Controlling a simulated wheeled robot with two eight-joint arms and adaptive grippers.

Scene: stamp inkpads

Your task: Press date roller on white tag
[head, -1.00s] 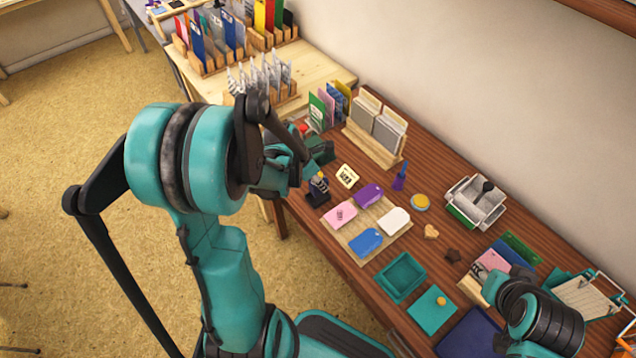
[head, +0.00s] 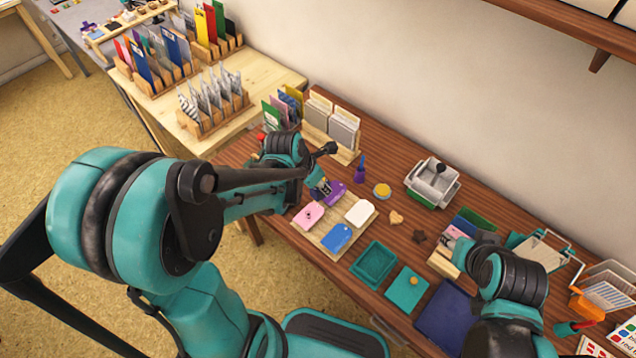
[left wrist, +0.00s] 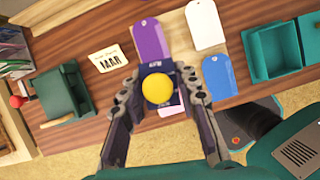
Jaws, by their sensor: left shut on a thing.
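The date roller (left wrist: 158,86), dark navy with a round yellow knob, is held between the fingers of my left gripper (left wrist: 159,92). In the head view my left gripper (head: 316,180) holds the roller (head: 323,190) over the board's left side, by the purple and pink tags. I cannot tell whether its underside touches anything. The white tag (head: 360,212) lies bare on the wooden board, right of the roller; it also shows in the left wrist view (left wrist: 205,25). My right gripper (head: 458,252) is at the right, its fingers mostly hidden by its arm.
The board (head: 327,244) also bears a purple tag (left wrist: 150,42), a pink tag (head: 306,215) and a blue tag (head: 337,237). A teal tray (head: 373,264) lies in front.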

